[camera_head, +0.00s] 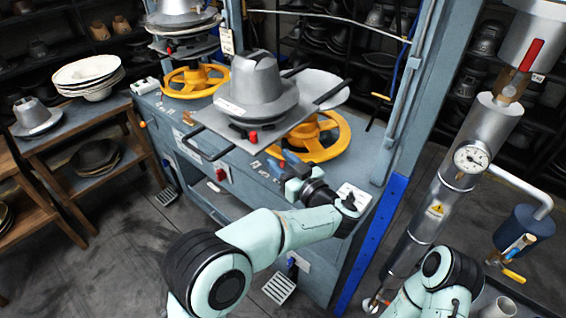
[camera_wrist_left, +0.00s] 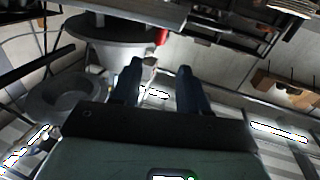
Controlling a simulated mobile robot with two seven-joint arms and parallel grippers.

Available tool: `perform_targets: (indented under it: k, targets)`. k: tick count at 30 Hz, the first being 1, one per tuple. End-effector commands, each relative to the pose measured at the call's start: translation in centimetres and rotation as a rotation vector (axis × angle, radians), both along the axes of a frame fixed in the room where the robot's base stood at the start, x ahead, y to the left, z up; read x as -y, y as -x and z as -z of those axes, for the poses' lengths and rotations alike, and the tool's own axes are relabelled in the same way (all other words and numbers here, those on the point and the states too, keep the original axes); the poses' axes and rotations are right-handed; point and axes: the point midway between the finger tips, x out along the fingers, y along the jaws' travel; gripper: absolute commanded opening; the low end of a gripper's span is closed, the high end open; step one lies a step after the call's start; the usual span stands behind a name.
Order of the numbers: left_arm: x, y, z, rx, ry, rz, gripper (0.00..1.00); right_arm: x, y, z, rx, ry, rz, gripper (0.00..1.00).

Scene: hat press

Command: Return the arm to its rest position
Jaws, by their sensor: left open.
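My left arm (camera_head: 290,232) reaches in from the bottom of the head view and bends back at the wrist over the front of the press bench. My left gripper (camera_head: 282,163) is small there, just below the press plate with the grey hat form (camera_head: 258,85). In the left wrist view the two dark blue fingers (camera_wrist_left: 160,85) stand apart with nothing held between them. Part of my right arm (camera_head: 440,285) shows at the lower right; its gripper is out of view.
A yellow handwheel (camera_head: 318,140) is close behind my left gripper. A blue post (camera_head: 372,240) and a steam pipe with a gauge (camera_head: 473,157) stand to the right. A wooden shelf (camera_head: 75,120) with hats is at the left. Open floor (camera_head: 110,260) lies at lower left.

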Motion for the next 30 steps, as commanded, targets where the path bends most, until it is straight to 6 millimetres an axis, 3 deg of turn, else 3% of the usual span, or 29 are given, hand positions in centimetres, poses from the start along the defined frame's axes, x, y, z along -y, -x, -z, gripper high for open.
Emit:
perform_targets:
  k: [11, 14, 17, 20, 23, 26, 30]
  targets:
    - [-0.1, -0.1, 0.2, -0.001, -0.002, 0.002, 0.44, 0.0, 0.0, 0.0, 0.000, 0.000, 0.000, 0.43]
    - [-0.7, -0.9, 2.0, -0.015, -0.010, 0.031, 0.44, 0.0, 0.0, 0.0, 0.000, 0.000, 0.000, 0.43]
    - [-2.1, -2.5, 6.4, -0.058, -0.017, 0.109, 0.44, 0.0, 0.0, 0.0, 0.000, 0.000, 0.000, 0.43]
    - [-4.0, -3.6, 13.3, -0.148, 0.004, 0.224, 0.44, 0.0, 0.0, 0.0, 0.000, 0.000, 0.000, 0.43]
    - [-5.8, -3.0, 20.8, -0.274, 0.065, 0.335, 0.44, 0.0, 0.0, 0.0, 0.000, 0.000, 0.000, 0.43]
    - [-7.5, -0.6, 27.9, -0.419, 0.156, 0.421, 0.44, 0.0, 0.0, 0.0, 0.000, 0.000, 0.000, 0.43]
    - [-9.4, 5.2, 36.8, -0.641, 0.324, 0.499, 0.44, 0.0, 0.0, 0.0, 0.000, 0.000, 0.000, 0.43]
